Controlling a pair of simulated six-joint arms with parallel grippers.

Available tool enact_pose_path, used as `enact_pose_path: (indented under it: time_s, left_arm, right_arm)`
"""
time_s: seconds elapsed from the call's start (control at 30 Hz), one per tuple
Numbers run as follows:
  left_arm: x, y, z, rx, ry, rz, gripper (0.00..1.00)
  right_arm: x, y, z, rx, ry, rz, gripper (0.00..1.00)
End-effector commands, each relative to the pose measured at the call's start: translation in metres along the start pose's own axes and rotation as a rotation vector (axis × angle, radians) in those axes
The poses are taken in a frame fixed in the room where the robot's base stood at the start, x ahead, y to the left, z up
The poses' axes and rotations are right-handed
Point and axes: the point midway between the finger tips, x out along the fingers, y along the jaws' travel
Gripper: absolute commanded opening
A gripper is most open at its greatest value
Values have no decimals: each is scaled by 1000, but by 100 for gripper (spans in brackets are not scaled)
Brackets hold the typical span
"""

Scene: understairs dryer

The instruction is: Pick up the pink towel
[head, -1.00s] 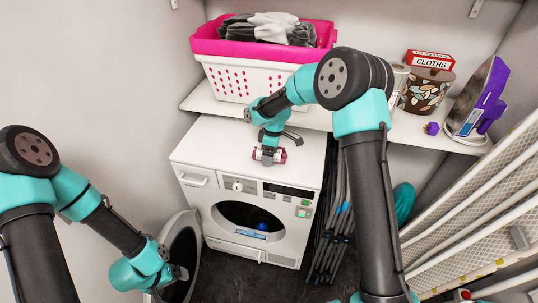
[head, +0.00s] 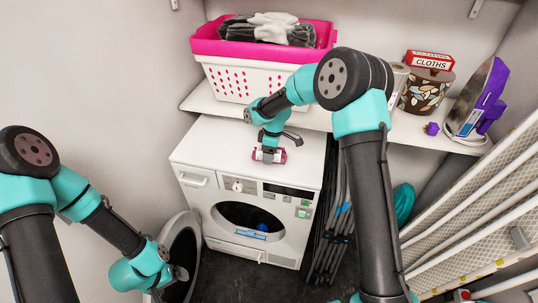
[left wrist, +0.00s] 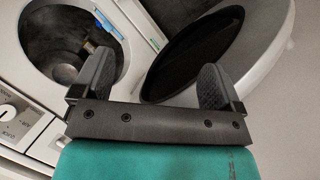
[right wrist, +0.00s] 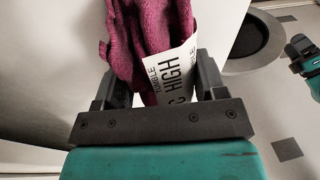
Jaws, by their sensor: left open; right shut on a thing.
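The pink towel (right wrist: 140,40) fills the top of the right wrist view as a bunched, deep pink cloth. A white paper tag (right wrist: 170,70) with black print, including "HIGH", is on its front. In the head view the towel (head: 281,156) shows small at my right gripper, over the dryer's white top. My right gripper (right wrist: 155,82) is shut on the towel, with a finger on each side. I cannot tell whether the towel still touches the dryer top. My left gripper (head: 181,273) is open and empty, low by the dryer's open round door (head: 184,246).
The white dryer (head: 215,160) stands below a shelf (head: 200,100). The shelf holds a pink and white basket (head: 235,80) with grey cloths, a patterned bin (head: 425,92) and a purple iron (head: 480,105). Folded racks (head: 335,215) stand right of the dryer. Slatted panels (head: 480,220) line the right.

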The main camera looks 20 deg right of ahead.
Motion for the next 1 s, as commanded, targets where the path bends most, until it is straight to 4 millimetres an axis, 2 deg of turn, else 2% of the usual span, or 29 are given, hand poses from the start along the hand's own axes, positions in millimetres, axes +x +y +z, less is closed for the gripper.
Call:
enact_pose_path:
  time_s: [0.27, 0.57, 0.77, 1.0]
  left_arm:
    - [0, 0, 0, 0, 0, 0, 92]
    - [0, 0, 0, 0, 0, 0, 92]
    - [0, 0, 0, 0, 0, 0, 92]
    - [0, 0, 0, 0, 0, 0, 92]
  right_arm:
    - [-7, -1, -1, 0, 1, 2, 40]
    - [-38, -5, -4, 0, 2, 2, 40]
    - [-35, -32, 1, -2, 0, 0, 40]
    - [-33, -83, 9, -3, -1, -1, 39]
